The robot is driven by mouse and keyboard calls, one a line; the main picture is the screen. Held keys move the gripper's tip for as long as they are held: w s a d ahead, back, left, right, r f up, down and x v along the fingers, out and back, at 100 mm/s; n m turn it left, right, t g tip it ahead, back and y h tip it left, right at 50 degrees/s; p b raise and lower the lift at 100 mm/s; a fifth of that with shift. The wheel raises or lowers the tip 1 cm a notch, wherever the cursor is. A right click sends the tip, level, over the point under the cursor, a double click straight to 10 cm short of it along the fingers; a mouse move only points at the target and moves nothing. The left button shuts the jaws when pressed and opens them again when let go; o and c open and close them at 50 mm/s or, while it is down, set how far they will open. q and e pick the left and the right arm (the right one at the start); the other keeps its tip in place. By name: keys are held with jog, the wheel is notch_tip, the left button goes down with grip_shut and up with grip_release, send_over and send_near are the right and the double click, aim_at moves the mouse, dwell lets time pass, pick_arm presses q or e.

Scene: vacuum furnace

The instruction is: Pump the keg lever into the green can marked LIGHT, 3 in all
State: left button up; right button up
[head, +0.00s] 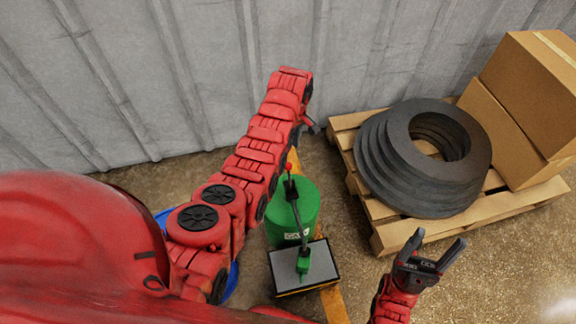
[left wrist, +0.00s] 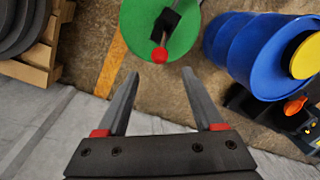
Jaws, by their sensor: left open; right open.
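A green keg (head: 308,207) with a white label, whose lettering I cannot read surely, stands on the floor. Its black lever ends in a red knob, and a dark pipe leads to a small green nozzle (head: 304,264) over a grey-topped square stand (head: 322,265). I cannot make out a can marked LIGHT. My left gripper (head: 312,126) is beyond the keg, partly hidden by its arm. In the left wrist view it is open and empty, with the red knob (left wrist: 159,56) ahead between the finger lines, apart from them. My right gripper (head: 437,247) is open and empty, right of the stand.
A wooden pallet (head: 392,240) at the right bears stacked dark rings (head: 372,165) and cardboard boxes (head: 530,90). A blue drum (left wrist: 262,55) stands beside the keg, mostly hidden by my arm in the head view. A corrugated wall (head: 200,70) closes the back.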

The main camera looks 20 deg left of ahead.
aim_at(288, 164)
pick_arm(q)
jog(key=f, duration=0.5)
jog(key=f+b, duration=0.1)
jog(key=f, duration=0.2)
jog(key=shift+s+a+f, duration=0.2)
jog(key=shift+s+f, duration=0.05)
jog(key=shift+s, duration=0.15)
grip_shut()
dwell(0.9)
